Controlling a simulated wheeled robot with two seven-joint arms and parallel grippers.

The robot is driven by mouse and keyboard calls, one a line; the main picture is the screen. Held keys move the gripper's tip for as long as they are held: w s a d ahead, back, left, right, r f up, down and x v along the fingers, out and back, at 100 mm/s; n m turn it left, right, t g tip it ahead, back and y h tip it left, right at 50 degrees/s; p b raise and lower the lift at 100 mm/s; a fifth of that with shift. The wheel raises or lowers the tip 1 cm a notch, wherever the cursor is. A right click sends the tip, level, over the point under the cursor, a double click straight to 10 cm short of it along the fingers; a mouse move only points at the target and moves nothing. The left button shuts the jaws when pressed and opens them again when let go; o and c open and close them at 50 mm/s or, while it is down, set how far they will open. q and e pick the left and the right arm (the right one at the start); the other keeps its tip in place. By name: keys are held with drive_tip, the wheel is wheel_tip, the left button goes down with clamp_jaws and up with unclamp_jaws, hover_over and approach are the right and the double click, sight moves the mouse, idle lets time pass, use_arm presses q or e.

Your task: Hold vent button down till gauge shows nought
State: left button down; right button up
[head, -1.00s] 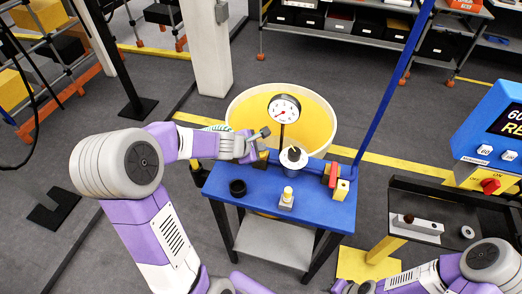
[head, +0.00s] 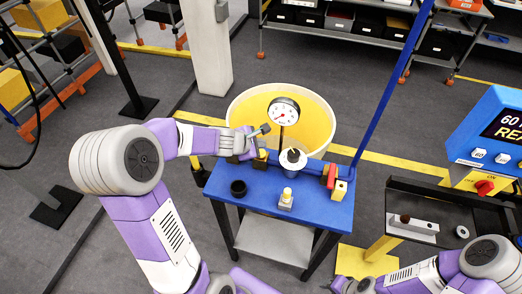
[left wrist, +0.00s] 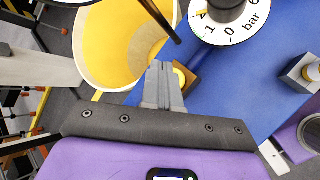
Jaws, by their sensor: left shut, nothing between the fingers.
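The gauge (head: 284,111) stands on a thin post at the back of the blue bench (head: 320,212). It has a white face and a red needle, too small to read. My left gripper (head: 250,146) is over the bench's back left corner. In the left wrist view its fingers (left wrist: 163,72) are shut and empty, with the tips in front of a round yellow button (left wrist: 180,78) on a brownish block. The fingers partly hide the button; I cannot tell whether they touch it. My right gripper (head: 343,286) is at the bottom edge, its fingers unclear.
A knob with a white bar-scale dial (left wrist: 232,35) stands right of the fingers. A black cup (head: 238,188), a yellow-topped block (head: 286,199) and a red-and-yellow part (head: 332,178) are on the bench. A yellow tub (head: 250,108) stands behind. A blue display panel (head: 490,130) is at right.

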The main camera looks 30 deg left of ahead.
use_arm(q)
wheel_tip(320, 180, up, 4)
drive_tip(key=p, duration=0.3)
drive_tip(key=shift+r+p, duration=0.2)
drive_tip(key=shift+p, duration=0.15)
drive_tip(key=shift+f, duration=0.1)
